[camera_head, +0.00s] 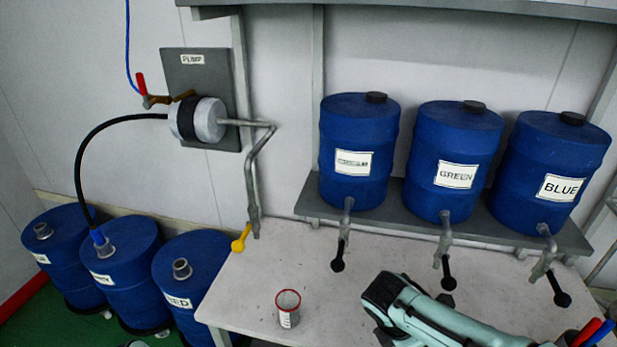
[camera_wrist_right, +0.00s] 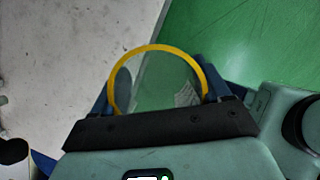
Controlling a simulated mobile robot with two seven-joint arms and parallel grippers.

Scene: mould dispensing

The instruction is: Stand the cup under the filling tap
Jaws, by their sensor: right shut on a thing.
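My right gripper (camera_wrist_right: 158,92) is shut on a clear cup with a yellow rim (camera_wrist_right: 160,47); its fingers are on either side, and a pale label shows through its wall. In the head view, my right gripper (camera_head: 384,292) is over the table's front right, and the cup it holds is hidden. The pump's filling tap (camera_head: 253,222), with a yellow handle, hangs over the table's left end. Black-handled taps (camera_head: 343,240) hang from the shelf drums. A red-rimmed cup (camera_head: 289,318) stands upright on the table.
Several blue drums stand on a shelf (camera_head: 400,210) behind the table; two read GREEN (camera_head: 457,175) and BLUE (camera_head: 560,187). More drums (camera_head: 125,285) stand on the green floor at left. The white table (camera_head: 260,280) is clear around the red-rimmed cup.

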